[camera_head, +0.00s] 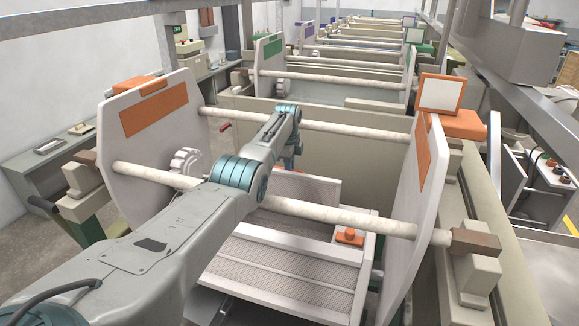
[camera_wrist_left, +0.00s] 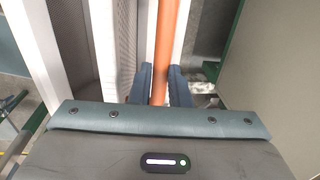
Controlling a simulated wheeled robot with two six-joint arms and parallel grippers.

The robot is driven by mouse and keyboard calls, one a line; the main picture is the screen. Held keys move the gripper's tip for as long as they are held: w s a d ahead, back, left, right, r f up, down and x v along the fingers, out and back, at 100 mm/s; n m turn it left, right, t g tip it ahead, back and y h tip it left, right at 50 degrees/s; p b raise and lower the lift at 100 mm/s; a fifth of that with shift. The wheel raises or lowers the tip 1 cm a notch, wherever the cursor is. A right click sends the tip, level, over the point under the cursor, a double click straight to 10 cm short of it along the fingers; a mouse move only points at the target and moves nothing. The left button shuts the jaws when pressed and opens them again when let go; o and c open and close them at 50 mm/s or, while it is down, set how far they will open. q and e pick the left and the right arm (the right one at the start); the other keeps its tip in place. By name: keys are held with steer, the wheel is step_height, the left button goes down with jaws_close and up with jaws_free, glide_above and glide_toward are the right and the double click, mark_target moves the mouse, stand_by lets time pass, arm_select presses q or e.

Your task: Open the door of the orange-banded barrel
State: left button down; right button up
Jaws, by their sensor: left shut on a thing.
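The orange-banded barrel has two white end plates with orange bands, the left plate (camera_head: 135,135) and the right plate (camera_head: 408,215). Between them lie perforated panels (camera_head: 285,262) and a pale, tilted panel (camera_head: 305,190), partly behind my arm. I cannot tell which panel is the door. A small orange block (camera_head: 349,236) sits on the front right frame. My left arm reaches over the front rod into the barrel. In the left wrist view, my left gripper (camera_wrist_left: 160,78) is shut on an orange bar (camera_wrist_left: 165,45), running between its fingers beside a white edge and perforated wall. My right gripper is out of view.
Two pale rods, front (camera_head: 330,215) and rear (camera_head: 355,130), span the end plates. A green-banded barrel (camera_head: 268,60) stands behind. A metal rail (camera_head: 520,95) runs overhead at right. A grey bench (camera_head: 50,165) stands left.

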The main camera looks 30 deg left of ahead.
arm_select(q)
steer(key=shift+w, duration=0.2)
stand_by(0.4)
steer(key=c, duration=1.4)
jaws_free()
steer(key=shift+a, duration=0.1)
steer(key=shift+o, duration=0.2)
steer(key=shift+r, duration=0.5)
step_height(320, 180, up, 10)
steer(key=s+b, duration=0.1)
steer(key=b, duration=0.1)
steer(key=shift+f+b, duration=0.2)
steer(key=shift+b, duration=0.2)
